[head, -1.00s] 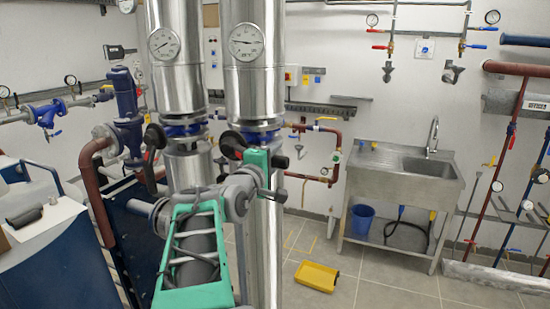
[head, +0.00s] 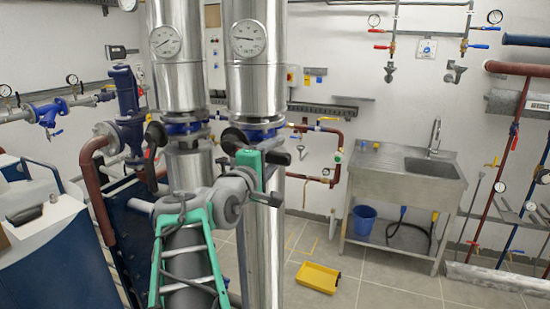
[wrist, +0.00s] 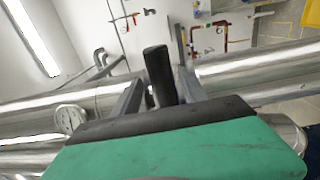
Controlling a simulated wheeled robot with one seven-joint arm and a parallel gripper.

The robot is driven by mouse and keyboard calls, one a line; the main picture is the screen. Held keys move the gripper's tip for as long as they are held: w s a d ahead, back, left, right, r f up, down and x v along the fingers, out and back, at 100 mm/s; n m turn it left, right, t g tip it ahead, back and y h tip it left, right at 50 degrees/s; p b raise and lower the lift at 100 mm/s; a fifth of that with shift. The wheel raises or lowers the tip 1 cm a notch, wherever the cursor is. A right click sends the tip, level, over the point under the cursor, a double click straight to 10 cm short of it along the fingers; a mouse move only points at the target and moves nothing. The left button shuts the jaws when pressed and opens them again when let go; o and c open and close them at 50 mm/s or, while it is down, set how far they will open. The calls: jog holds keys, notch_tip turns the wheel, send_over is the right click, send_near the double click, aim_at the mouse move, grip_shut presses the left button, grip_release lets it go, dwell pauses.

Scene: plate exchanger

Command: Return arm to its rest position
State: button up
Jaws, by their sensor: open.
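My gripper (wrist: 160,77) shows in the wrist view as a green body with a black front bar and two grey fingers spread apart. A short black cylinder stands between the fingers; I cannot tell what it belongs to or whether they touch it. In the head view the green and black end of my arm (head: 249,161) is in front of the right steel pipe (head: 257,80), beside a black valve handle (head: 234,139). The fingertips cannot be made out there. My green and grey arm link rises from the bottom centre.
The left steel pipe (head: 175,70) stands close to my arm. A blue pump and brown pipe (head: 96,185) are at left. A steel sink (head: 400,175) stands at right. A yellow tray (head: 317,277) lies on the floor. Floor between pipes and sink is mostly clear.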

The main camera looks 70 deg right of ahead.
jog(key=a+b, duration=0.1)
jog(key=a, duration=0.3)
jog(key=shift+a, duration=0.1)
